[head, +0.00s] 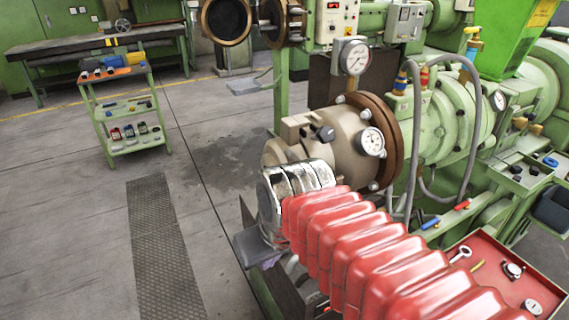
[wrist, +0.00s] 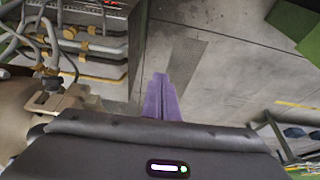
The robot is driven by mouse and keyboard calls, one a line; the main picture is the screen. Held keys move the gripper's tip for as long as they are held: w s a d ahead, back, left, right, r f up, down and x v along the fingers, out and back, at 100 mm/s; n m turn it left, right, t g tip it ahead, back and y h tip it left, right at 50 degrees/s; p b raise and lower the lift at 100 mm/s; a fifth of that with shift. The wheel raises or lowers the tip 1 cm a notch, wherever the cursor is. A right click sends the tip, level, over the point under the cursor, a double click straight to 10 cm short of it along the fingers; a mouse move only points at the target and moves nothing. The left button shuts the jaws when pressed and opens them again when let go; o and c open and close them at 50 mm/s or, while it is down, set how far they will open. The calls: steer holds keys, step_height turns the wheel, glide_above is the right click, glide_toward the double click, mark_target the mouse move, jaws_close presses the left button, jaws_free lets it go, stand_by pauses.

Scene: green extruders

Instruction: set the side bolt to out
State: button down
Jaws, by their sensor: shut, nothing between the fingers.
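A dark-headed bolt (head: 326,133) sits in a beige bracket (head: 296,128) on the side of the tan extruder head; it looks like the side bolt. How far out it stands is hard to tell. In the wrist view a similar dark knob (wrist: 53,84) on a beige bracket shows at the left edge, beside my wrist housing. My gripper (wrist: 160,80) has purple fingers, shut together and empty, pointing over bare floor, apart from the bolt. In the head view my arm's end is left of and below the extruder head, and the fingers are mostly hidden.
Grey hoses (head: 412,150) hang to the right. A red tray (head: 500,262) with tools lies front right. A green cart (head: 128,112) stands back left, with open floor between.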

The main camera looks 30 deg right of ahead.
steer(key=shift+n+t, duration=0.3)
steer(key=shift+t, duration=0.4)
steer(key=a, duration=0.2)
steer(key=a+r, duration=0.1)
steer(key=shift+a+r, duration=0.15)
steer(key=shift+a, duration=0.25)
